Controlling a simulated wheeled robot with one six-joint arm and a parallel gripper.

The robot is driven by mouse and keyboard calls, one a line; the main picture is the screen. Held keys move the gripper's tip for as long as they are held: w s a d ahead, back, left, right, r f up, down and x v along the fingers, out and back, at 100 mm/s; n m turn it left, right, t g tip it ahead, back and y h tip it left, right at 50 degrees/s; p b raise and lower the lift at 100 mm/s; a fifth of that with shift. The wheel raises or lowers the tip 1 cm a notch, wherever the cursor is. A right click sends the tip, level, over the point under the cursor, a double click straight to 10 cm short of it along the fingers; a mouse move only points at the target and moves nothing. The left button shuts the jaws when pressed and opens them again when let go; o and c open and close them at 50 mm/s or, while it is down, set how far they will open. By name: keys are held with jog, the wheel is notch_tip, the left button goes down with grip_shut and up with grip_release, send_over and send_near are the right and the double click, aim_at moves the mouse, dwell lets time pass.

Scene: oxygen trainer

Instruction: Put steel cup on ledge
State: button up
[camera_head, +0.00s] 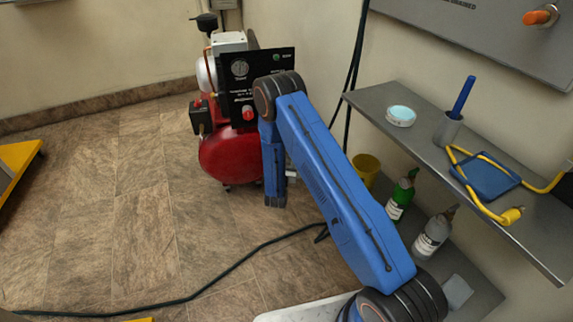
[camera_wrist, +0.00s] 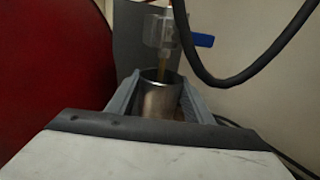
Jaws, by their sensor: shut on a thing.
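The steel cup (camera_wrist: 160,99) is upright between the two fingers of my gripper (camera_wrist: 161,82) in the wrist view. My gripper is shut on it, and its open top shows. A clear fitting (camera_wrist: 160,35) with a yellowish stem is above and behind the cup; the stem's lower end overlaps the cup's mouth in the picture, and I cannot tell if it is inside. In the head view my arm hides the gripper and cup. The ledge may be the upper grey wall shelf (camera_head: 418,138) at the right.
A red compressor (camera_head: 230,158) stands beside my arm. Below are a green bottle (camera_head: 401,196), another bottle (camera_head: 433,236) and a yellow cup (camera_head: 366,170). A black hose (camera_wrist: 235,75) hangs close.

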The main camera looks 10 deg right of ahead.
jog(key=shift+f, duration=2.1)
jog(key=shift+w+f, duration=0.2)
jog(key=shift+f, duration=0.05)
jog(key=o, duration=1)
jog(key=shift+f, duration=0.1)
jog(key=shift+o, duration=0.2)
jog(key=v, duration=1.2)
